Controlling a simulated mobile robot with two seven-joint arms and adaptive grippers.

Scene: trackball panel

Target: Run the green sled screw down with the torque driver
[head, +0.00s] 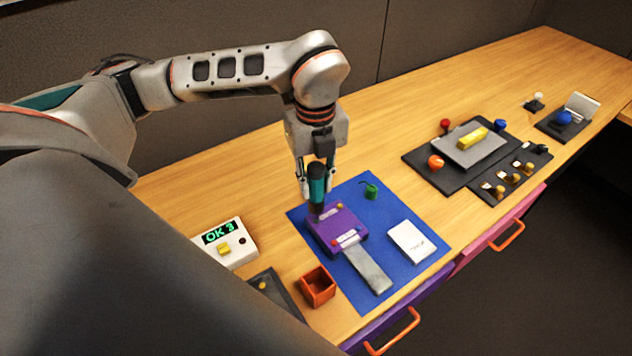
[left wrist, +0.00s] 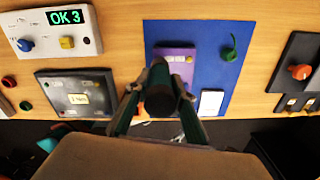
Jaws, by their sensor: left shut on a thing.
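My left gripper (head: 317,190) is shut on the torque driver (head: 317,186), which has a teal body and black ends. The driver is roughly upright over the back left corner of a purple block (head: 347,223). I cannot tell whether its tip touches the block. In the left wrist view the driver's black end (left wrist: 160,98) sits between the fingers, and part of the purple block (left wrist: 180,62) shows behind it. I cannot make out a green screw on the block; the spot under the driver is hidden. My right gripper is not in view.
The block lies on a blue mat (head: 397,212) with a grey bar (head: 368,268), a green hooked piece (head: 371,190) and a white card (head: 411,242). A white box (head: 240,254) reads "OK 3". An orange-red open bin (head: 318,287) stands near the front. Dark panels (head: 422,166) lie right.

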